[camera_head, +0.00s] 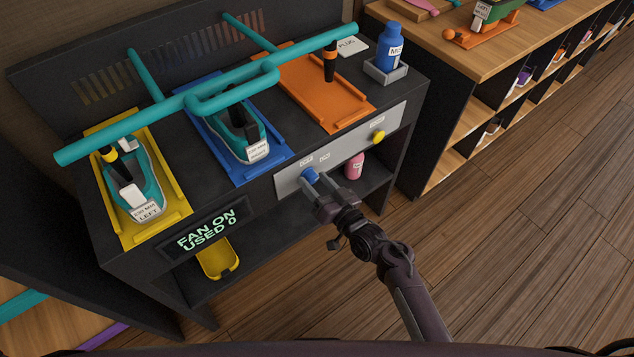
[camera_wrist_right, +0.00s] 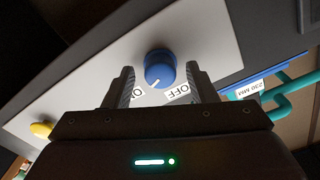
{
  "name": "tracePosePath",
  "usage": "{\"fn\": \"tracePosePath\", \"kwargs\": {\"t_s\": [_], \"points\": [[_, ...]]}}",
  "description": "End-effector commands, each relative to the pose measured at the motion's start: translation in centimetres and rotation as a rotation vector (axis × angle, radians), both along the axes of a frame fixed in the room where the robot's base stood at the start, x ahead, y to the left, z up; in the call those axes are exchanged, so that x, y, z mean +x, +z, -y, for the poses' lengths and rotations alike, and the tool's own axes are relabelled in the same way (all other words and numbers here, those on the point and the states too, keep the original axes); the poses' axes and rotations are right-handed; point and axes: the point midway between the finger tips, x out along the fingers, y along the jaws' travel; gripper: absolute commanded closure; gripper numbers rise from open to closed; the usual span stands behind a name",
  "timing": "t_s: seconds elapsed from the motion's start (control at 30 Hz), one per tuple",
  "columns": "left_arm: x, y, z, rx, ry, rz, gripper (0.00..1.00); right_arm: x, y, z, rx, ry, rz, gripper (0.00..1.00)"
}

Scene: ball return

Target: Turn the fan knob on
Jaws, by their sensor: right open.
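The blue fan knob (camera_head: 308,175) sits on the grey front panel (camera_head: 352,143) of the dark bench. In the right wrist view the knob (camera_wrist_right: 160,68) has a white pointer line angled toward the lower left, on the side of the partly hidden ON label; an OFF label (camera_wrist_right: 178,92) is at its lower right. My right gripper (camera_head: 317,181) is open in front of the panel. In the wrist view its two fingers stand on either side of the knob, with gaps visible. The display (camera_head: 207,229) reads FAN ON, USED 0. My left gripper is out of view.
A yellow knob (camera_head: 378,137) is farther right on the panel, with a pink bottle (camera_head: 354,166) on the shelf below. Teal bars (camera_head: 215,92) cross above the yellow, blue and orange trays. A blue bottle (camera_head: 389,47) stands at the back right. Open floor lies right.

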Motion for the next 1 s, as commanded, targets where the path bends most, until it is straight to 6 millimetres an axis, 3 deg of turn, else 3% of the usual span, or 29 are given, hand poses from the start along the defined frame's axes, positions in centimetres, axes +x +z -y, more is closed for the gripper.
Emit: {"fn": "tracePosePath", "kwargs": {"t_s": [0.17, 0.53, 1.0], "points": [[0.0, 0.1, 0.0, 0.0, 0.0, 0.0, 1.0, -0.9, 0.0, 0.7, -0.002, -0.001, -0.001, 0.48], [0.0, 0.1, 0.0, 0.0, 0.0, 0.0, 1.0, -5.6, -0.1, 4.1, -0.002, 0.0, -0.001, 0.48], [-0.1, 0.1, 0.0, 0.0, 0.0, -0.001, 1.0, -6.3, 0.0, 4.6, 0.0, 0.0, 0.0, 0.48]]}}
